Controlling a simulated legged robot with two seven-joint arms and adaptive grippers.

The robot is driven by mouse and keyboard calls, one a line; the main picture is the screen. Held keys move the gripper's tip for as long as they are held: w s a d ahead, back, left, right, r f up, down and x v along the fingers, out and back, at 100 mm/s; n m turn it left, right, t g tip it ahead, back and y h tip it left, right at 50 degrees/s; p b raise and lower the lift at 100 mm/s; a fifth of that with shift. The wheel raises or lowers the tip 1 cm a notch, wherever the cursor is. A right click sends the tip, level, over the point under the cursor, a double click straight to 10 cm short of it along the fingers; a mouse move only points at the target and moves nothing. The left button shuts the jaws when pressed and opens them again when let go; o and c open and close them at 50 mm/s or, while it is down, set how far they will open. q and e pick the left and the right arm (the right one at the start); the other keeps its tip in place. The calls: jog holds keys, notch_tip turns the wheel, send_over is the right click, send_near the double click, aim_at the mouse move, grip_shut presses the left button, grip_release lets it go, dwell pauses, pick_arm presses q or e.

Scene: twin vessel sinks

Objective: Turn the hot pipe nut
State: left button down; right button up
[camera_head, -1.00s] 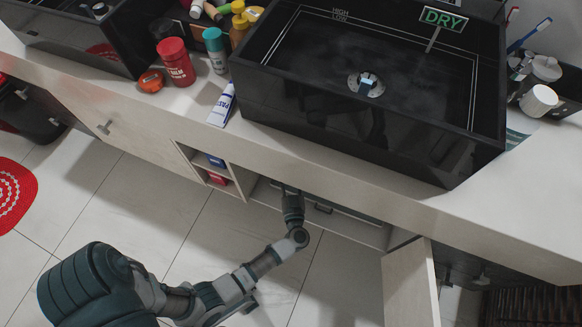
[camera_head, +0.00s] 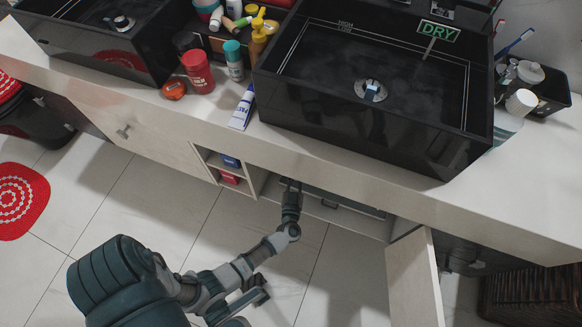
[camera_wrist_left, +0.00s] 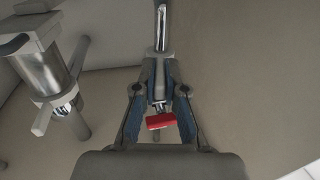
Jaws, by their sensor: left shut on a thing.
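My left arm comes in from the left in the head view, and its left gripper (camera_head: 291,186) reaches into the open cabinet under the right sink. In the left wrist view, the left gripper (camera_wrist_left: 158,68) is shut around the lower end of a chrome pipe (camera_wrist_left: 161,28). The hot pipe nut is at the fingertips and mostly hidden by them. A red handle (camera_wrist_left: 160,121) shows between the fingers, nearer the palm. My right gripper is not in view.
Another chrome fitting (camera_wrist_left: 57,85) with a grey cross handle stands at the left in the wrist view. An open cabinet door (camera_head: 415,278) hangs right of the arm. The counter (camera_head: 330,172) overhangs the gripper. Small shelves (camera_head: 228,170) are to its left.

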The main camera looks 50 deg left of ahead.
pick_arm(q)
jog(key=shift+s+a+m+t+h+p, duration=0.15)
jog(key=shift+m+t+h+p, duration=0.15)
jog(key=shift+m+t+h, duration=0.3)
jog(key=shift+s+a+m+t+h+p, duration=0.15)
jog(key=shift+a+m+t+h+p, duration=0.2)
jog(key=shift+h, duration=0.3)
jog(key=shift+s+m+t+h+p, duration=0.2)
jog(key=shift+m+t+h, duration=0.25)
jog(key=shift+m+h, duration=0.15)
jog(key=shift+f, duration=0.1)
jog(key=c, duration=1.2)
grip_release()
jog(key=shift+c, duration=0.2)
jog(key=v, duration=1.2)
